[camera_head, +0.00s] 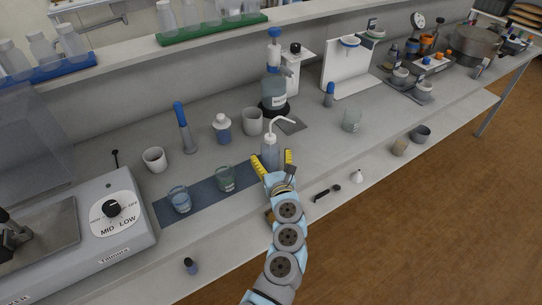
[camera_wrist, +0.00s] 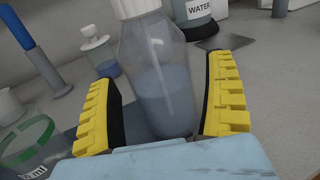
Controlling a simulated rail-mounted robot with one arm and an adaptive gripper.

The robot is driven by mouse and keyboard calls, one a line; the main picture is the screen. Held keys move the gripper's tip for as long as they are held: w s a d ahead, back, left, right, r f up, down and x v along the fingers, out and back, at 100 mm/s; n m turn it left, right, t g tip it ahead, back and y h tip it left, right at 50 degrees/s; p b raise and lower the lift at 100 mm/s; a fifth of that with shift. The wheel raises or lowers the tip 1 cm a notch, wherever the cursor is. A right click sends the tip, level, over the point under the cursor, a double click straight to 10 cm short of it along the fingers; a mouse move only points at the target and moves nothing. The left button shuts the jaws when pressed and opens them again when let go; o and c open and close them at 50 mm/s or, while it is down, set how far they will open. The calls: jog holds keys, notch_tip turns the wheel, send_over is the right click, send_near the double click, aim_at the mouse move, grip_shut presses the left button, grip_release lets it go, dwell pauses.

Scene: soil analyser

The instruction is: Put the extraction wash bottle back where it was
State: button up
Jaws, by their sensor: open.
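The wash bottle (camera_head: 271,152), clear with a white cap and a bent white spout, stands upright at the right end of the blue mat (camera_head: 205,203). In the wrist view the bottle (camera_wrist: 158,80) is partly full of bluish liquid, and its top is cut off. My gripper (camera_head: 273,160) is open, with its yellow ribbed fingers on either side of the bottle. The wrist view shows my gripper (camera_wrist: 165,105) with a gap at the left finger and a gap at the right finger.
Two glass beakers (camera_head: 225,178) (camera_head: 179,199) stand on the mat left of my gripper. A dark square pad (camera_head: 291,125) lies bare beside the dispenser. A beaker (camera_head: 351,120) stands to the right.

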jog(key=p+v, duration=0.2)
jog(key=v, duration=0.9)
jog(key=shift+s+p, duration=0.35)
jog(key=shift+p, duration=0.05)
jog(key=shift+d, duration=0.15)
